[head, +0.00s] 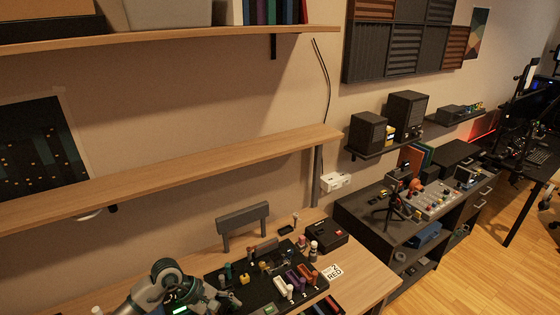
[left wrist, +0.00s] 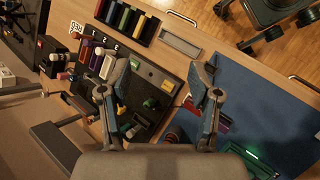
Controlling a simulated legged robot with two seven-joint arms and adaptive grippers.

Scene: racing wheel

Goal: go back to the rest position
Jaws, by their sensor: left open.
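My left gripper (left wrist: 160,100) is open and empty in the left wrist view, its two fingers spread above the black board (left wrist: 145,58) on the wooden desk. In the head view my left arm (head: 165,285) reaches in at the bottom, with the gripper (head: 228,298) beside the left edge of the black board (head: 262,279). Several coloured pegs and blocks stand or lie on the board, among them a yellow block (left wrist: 168,85). My right gripper is not in either view.
A black box (head: 326,235) and a white card marked RED (head: 333,272) lie by the board. A tray with coloured slots (left wrist: 125,20) and a blue mat (left wrist: 235,80) flank it. Wooden shelves (head: 180,171) hang above the desk. A dark cabinet (head: 375,222) stands right.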

